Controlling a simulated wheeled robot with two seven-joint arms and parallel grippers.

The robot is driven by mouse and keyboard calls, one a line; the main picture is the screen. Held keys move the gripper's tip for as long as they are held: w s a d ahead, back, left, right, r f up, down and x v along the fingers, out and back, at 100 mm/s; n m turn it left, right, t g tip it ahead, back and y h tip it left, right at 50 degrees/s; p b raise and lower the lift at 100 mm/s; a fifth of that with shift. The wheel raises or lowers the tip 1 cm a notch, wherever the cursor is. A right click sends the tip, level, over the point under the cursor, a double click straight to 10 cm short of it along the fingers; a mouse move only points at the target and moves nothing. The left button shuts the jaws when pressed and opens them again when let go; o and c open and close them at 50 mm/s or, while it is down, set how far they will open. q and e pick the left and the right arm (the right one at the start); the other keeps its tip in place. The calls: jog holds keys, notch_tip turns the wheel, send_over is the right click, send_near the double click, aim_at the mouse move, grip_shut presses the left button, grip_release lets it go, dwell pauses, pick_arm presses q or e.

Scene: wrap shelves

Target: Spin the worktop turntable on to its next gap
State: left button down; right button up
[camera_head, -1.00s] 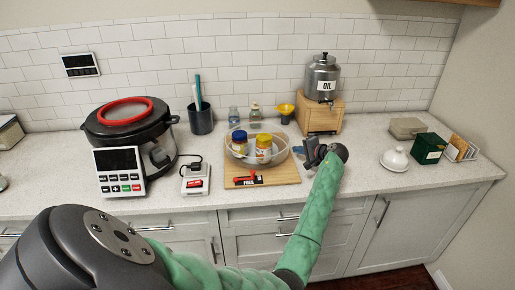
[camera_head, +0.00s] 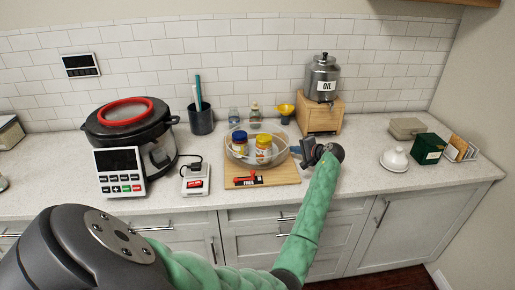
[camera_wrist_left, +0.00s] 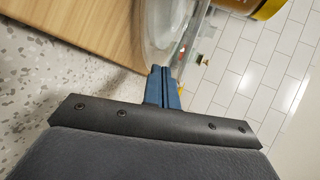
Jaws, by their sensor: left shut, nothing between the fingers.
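The turntable (camera_head: 232,155) is a clear round tray with a raised rim on a wooden board (camera_head: 284,174) on the worktop. It carries a jar with a blue lid (camera_head: 239,142) and a jar with a yellow label (camera_head: 264,148). My left gripper (camera_head: 294,150) is shut and empty at the right side of the turntable. In the left wrist view its blue fingers (camera_wrist_left: 162,84) are together, close to the clear rim (camera_wrist_left: 150,40); I cannot tell whether they touch it. My right gripper is not in view.
A red-handled switch labelled FULL (camera_head: 248,180) sits at the board's front. A small scale-like device (camera_head: 195,180) and a large cooker (camera_head: 130,130) stand to the left. An oil dispenser (camera_head: 322,78) on a wooden stand is behind right. A white lidded dish (camera_head: 395,158) lies further right.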

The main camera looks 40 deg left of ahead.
aim_at(285, 154)
pick_arm(q)
jog(key=shift+s+a, duration=0.1)
jog(key=shift+a, duration=0.1)
jog(key=shift+d, duration=0.1)
jog(key=shift+s+d+p, duration=0.25)
jog(key=shift+s+p, duration=0.1)
jog(key=shift+s, duration=0.15)
jog(key=shift+s+d+p, duration=0.25)
jog(key=shift+s+p, duration=0.1)
jog(key=shift+s, duration=0.15)
jog(key=shift+s, duration=0.1)
jog(key=shift+s+d+p, duration=0.1)
jog(key=shift+s+p, duration=0.55)
jog(key=shift+s, duration=0.5)
